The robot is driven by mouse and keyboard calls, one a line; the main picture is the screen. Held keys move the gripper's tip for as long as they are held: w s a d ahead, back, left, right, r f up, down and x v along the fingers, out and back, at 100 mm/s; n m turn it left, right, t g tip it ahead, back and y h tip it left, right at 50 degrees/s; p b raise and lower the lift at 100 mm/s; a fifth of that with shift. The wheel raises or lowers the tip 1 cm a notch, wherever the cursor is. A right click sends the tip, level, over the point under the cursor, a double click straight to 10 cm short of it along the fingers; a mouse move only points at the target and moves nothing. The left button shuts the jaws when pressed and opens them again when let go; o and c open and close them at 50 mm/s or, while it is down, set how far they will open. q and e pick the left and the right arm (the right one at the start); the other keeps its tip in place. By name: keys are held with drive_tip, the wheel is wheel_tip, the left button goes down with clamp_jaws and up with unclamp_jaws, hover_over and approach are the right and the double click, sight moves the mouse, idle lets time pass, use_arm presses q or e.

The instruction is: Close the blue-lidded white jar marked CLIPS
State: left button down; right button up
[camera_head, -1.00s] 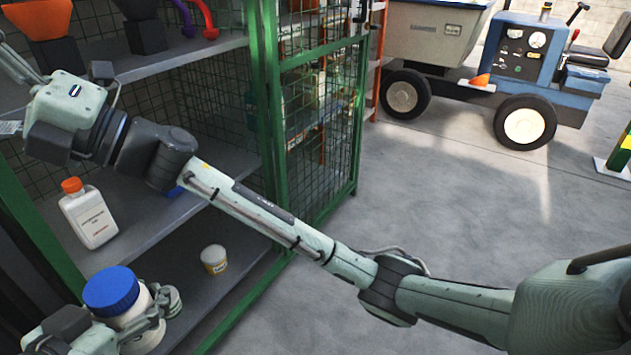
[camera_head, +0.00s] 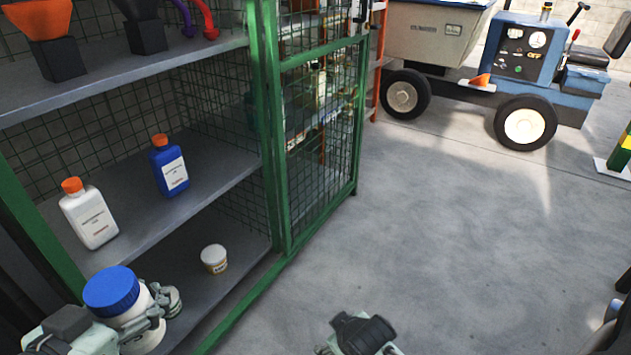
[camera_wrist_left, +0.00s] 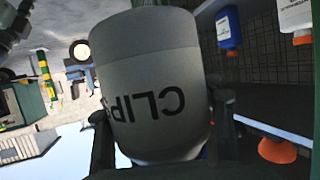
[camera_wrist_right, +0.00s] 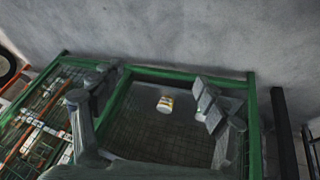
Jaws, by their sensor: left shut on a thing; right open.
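The white jar (camera_head: 133,312) with the blue lid (camera_head: 111,290) is at the lower left in the head view. The lid sits on its top; whether it is fully tightened I cannot tell. In the left wrist view the jar (camera_wrist_left: 150,80) fills the middle, its CLIPS lettering upside down. My left gripper (camera_head: 150,318) is shut around the jar's body, with fingers on its sides. My right gripper (camera_wrist_right: 150,105) is open and empty in the right wrist view, away from the jar. A pale green and dark piece of my right arm shows at the bottom of the head view.
A green-framed shelf unit (camera_head: 268,120) holds a white bottle (camera_head: 90,215), a blue bottle (camera_head: 170,168) and, on its lower shelf, a small white tub (camera_head: 214,259). A blue tow vehicle (camera_head: 530,60) is behind. The middle floor is clear.

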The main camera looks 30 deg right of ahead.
drive_tip(key=s+d+f+m+g, duration=0.1)
drive_tip(key=s+d+f+g, duration=0.1)
drive_tip(key=s, duration=0.6)
drive_tip(key=shift+s+f+g, duration=0.2)
drive_tip(key=shift+f+g, duration=0.2)
drive_tip(key=shift+f, duration=0.25)
use_arm(q)
drive_tip(key=shift+w+r, duration=0.1)
drive_tip(key=shift+r, duration=0.05)
use_arm(e)
drive_tip(key=shift+d, duration=0.1)
use_arm(q)
drive_tip(key=w+a+f+n+t+y, duration=0.1)
drive_tip(key=w+a+n+t+y, duration=0.1)
drive_tip(key=a+n+y, duration=0.6)
drive_tip(key=a+t, duration=0.1)
drive_tip(key=a, duration=0.4)
drive_tip(key=shift+a+f+y, duration=0.15)
drive_tip(key=shift+a+y, duration=0.15)
